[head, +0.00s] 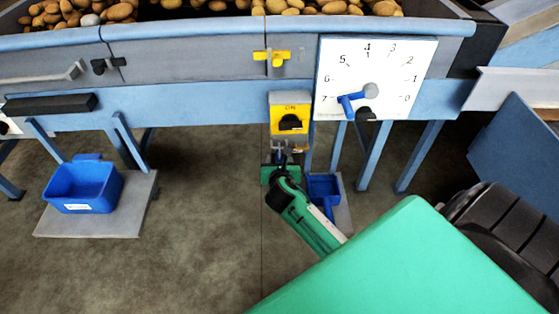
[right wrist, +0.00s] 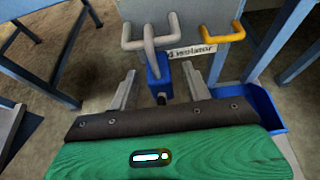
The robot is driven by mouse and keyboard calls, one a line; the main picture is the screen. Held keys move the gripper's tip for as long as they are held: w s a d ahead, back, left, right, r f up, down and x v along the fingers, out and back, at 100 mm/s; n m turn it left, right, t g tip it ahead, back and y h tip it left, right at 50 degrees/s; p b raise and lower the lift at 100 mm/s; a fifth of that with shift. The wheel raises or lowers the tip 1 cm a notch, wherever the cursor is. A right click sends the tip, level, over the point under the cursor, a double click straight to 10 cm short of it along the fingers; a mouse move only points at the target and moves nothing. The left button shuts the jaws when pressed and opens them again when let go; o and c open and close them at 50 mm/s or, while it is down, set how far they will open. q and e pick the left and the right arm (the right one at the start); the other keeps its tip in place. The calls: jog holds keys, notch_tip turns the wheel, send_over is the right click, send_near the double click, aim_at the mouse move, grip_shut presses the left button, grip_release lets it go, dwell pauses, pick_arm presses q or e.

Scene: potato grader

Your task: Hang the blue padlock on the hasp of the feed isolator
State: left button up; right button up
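The feed isolator (head: 290,106) is a yellow plate with a black knob, marked ON, on the blue machine frame. Below it, in the right wrist view, a grey bent bar (right wrist: 133,42) by the label looks like the hasp. The blue padlock (right wrist: 158,72) is upright under it, its grey shackle (right wrist: 149,36) reaching up to that bar. The shackle appears to pass over the bar, but I cannot tell whether it is closed. My right gripper (right wrist: 160,90) has its fingers spread on either side of the padlock, with gaps. It also shows in the head view (head: 279,168). My left gripper is not visible.
A blue bin (head: 82,187) stands on a grey board at the left. Another blue bin (head: 325,186) is beside my right gripper. A white dial (head: 398,75) with a blue pointer is right of the isolator. A yellow hook (right wrist: 235,32) sits right of the hasp. Blue legs stand nearby.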

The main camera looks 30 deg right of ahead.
jog(key=shift+s+a, duration=0.1)
jog(key=shift+s, duration=0.1)
pick_arm(q)
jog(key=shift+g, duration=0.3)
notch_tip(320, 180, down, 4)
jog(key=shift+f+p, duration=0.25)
jog(key=shift+p, duration=0.8)
pick_arm(e)
jog(key=v, duration=1.3)
jog(key=shift+s, duration=0.15)
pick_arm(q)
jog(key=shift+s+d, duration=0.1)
pick_arm(e)
jog(key=shift+a, duration=0.1)
